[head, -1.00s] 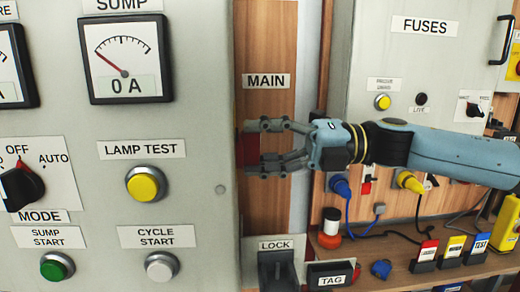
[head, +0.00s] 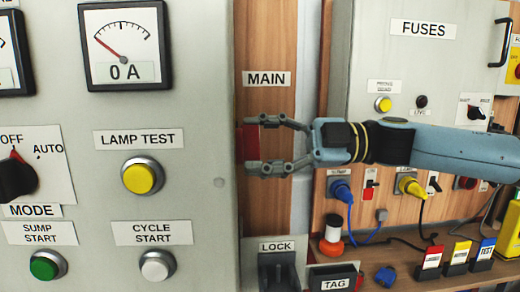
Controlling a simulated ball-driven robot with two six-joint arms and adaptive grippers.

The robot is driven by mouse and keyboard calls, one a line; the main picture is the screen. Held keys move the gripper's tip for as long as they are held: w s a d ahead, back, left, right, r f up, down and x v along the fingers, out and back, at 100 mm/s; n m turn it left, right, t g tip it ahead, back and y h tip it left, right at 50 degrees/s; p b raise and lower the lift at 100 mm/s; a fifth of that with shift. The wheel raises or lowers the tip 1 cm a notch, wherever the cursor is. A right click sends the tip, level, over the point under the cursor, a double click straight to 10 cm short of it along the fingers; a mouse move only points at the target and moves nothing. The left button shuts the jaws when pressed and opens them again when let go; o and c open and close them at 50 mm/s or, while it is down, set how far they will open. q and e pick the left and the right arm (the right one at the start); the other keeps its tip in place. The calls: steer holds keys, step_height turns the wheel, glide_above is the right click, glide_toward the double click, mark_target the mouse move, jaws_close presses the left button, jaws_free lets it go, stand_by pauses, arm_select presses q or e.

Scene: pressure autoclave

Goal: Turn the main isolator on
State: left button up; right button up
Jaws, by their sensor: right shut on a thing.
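The MAIN label (head: 266,79) is on the wooden panel, right of the large grey cabinet. Below it, the red main isolator handle (head: 249,143) shows beside the cabinet's right edge, which hides part of it. My right gripper (head: 257,145) comes in from the right and is shut on this red handle, one finger above and one below. The isolator's body and its on and off marks are hidden, so its position cannot be read. My left gripper is not in view.
The grey cabinet (head: 207,235) stands close on the left, with an ammeter (head: 125,45) at 0 A. The LOCK block (head: 278,272) and TAG holder (head: 334,283) are below the gripper. The fuse cabinet (head: 385,65) stands behind my right arm.

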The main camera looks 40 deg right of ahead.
steer(key=shift+f+m+b, duration=0.15)
steer(key=shift+m+b, duration=0.15)
steer(key=shift+m, duration=0.7)
steer(key=o, duration=1.2)
